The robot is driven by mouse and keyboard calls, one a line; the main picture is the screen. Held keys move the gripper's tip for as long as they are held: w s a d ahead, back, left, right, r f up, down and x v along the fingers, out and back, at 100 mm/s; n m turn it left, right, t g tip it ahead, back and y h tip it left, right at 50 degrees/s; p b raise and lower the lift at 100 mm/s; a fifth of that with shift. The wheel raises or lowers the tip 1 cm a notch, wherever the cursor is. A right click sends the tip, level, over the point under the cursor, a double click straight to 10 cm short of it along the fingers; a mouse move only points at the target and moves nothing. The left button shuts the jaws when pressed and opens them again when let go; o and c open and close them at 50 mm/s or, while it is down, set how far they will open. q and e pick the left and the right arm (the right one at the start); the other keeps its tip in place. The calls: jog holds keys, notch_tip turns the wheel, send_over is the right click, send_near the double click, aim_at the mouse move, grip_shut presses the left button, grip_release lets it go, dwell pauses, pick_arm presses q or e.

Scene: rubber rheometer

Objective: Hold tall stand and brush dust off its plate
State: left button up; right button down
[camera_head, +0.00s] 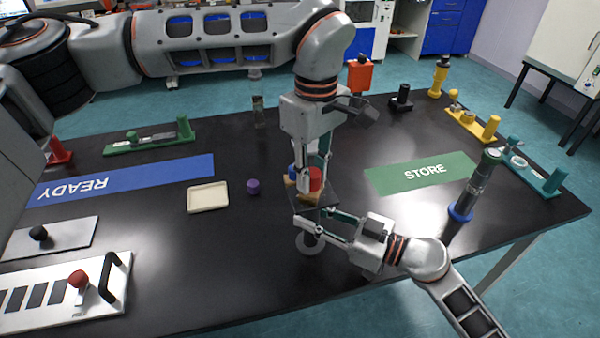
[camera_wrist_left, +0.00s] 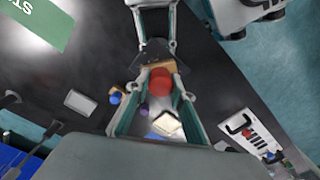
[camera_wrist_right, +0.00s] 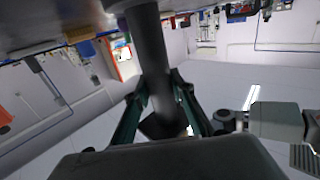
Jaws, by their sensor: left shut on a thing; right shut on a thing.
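The tall stand has a grey round foot (camera_head: 310,244) and a dark post; its dark square plate (camera_head: 327,194) is on top. My right gripper (camera_head: 313,226) is shut on the post below the plate; the post (camera_wrist_right: 150,50) runs between its fingers in the right wrist view. My left gripper (camera_head: 308,180) points down over the plate, shut on a brush with a red knob (camera_head: 315,178) and tan block. In the left wrist view the red knob (camera_wrist_left: 160,82) is between the fingers, over the plate (camera_wrist_left: 155,49). I cannot tell whether the bristles touch. No dust is discernible.
A cream tray (camera_head: 208,198) and a purple piece (camera_head: 253,187) lie left of the stand. The blue READY mat (camera_head: 130,178) lies left.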

pick_arm(q)
jog(key=shift+w+d, duration=0.3)
jog(key=shift+d, duration=0.65)
jog(key=shift+w+d, duration=0.3)
jog(key=shift+d, duration=0.65)
jog(key=shift+a+r, duration=0.1)
jog(key=shift+a, duration=0.25)
jog(key=shift+s+a, duration=0.25)
jog(key=shift+a, duration=0.35)
jog(key=shift+s+a, duration=0.2)
jog(key=shift+a, duration=0.4)
jog(key=shift+s+a, duration=0.25)
jog(key=shift+a, duration=0.45)
jog(key=shift+s+a, duration=0.3)
jog(key=shift+a, duration=0.4)
jog(key=shift+s+a, duration=0.25)
jog(key=shift+a, duration=0.45)
notch_tip(320, 180, up, 3)
jog(key=shift+d+f, duration=0.1)
jog(key=shift+d, duration=0.05)
jog(key=shift+r, duration=2.5)
pick_arm(e)
jog(key=c, duration=1.6)
grip_release()
jog(key=shift+c, duration=0.2)
